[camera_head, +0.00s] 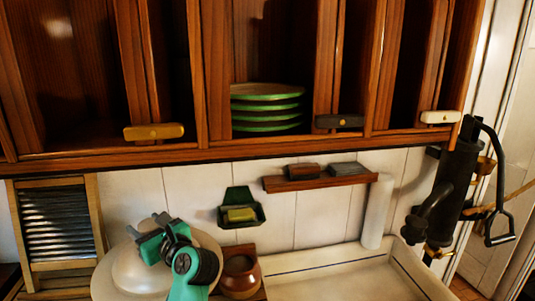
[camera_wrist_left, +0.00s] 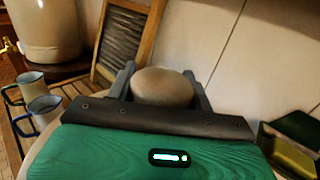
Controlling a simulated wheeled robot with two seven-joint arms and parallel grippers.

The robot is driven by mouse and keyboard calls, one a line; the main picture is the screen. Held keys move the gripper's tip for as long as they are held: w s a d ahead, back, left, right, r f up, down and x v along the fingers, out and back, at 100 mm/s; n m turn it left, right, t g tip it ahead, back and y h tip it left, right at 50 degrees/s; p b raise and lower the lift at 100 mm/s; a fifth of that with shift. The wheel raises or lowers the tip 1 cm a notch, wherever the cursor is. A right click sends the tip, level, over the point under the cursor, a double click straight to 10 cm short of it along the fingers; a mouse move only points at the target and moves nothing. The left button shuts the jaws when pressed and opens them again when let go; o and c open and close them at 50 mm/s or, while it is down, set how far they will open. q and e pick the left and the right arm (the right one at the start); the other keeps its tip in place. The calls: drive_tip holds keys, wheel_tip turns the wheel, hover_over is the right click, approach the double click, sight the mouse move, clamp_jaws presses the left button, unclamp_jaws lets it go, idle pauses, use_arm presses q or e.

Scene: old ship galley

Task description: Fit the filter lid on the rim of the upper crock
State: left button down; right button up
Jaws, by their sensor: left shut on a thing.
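The filter lid (camera_head: 131,275) is a pale cream dome with a wide brim at the lower left of the head view. My left gripper (camera_head: 148,227) is over its top. In the left wrist view, the fingers of my left gripper (camera_wrist_left: 158,80) are on either side of a rounded beige knob (camera_wrist_left: 163,87), shut on it. What lies under the lid is hidden, so I cannot tell whether it rests on anything. A large cream crock (camera_wrist_left: 48,30) stands at the upper left of the wrist view, its top out of frame. My right gripper is not in view.
A washboard (camera_head: 58,235) leans on the wall. A brown pot (camera_head: 240,277) and soap dish (camera_head: 240,212) are right of the lid. A sink (camera_head: 320,275) and hand pump (camera_head: 455,190) are farther right; cupboards hang above.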

use_arm(q)
drive_tip(key=s+d+f+m+t+h+b, duration=0.2)
drive_tip(key=f, duration=0.1)
drive_tip(key=s+d+f+m+t+h+b, duration=0.1)
drive_tip(key=s+f, duration=0.1)
drive_tip(key=shift+d+f+t, duration=0.1)
drive_tip(key=shift+d+t, duration=0.1)
drive_tip(key=shift+t, duration=0.1)
drive_tip(key=s+d+f+m+t+h+b, duration=0.1)
drive_tip(key=s+d+h, duration=0.1)
drive_tip(key=s+d+f+m+t+h+b, duration=0.1)
drive_tip(key=s+d+f, duration=0.1)
drive_tip(key=s+d+f+m+t+h+b, duration=0.1)
drive_tip(key=d+m+h, duration=0.1)
drive_tip(key=shift+s+f+h+b, duration=0.2)
drive_tip(key=shift+s+h+b, duration=0.1)
drive_tip(key=shift+s, duration=0.1)
drive_tip(key=shift+s+d+f+h, duration=0.15)
drive_tip(key=shift+s+d+h, duration=0.15)
drive_tip(key=shift+d+h, duration=0.1)
drive_tip(key=shift+a, duration=0.1)
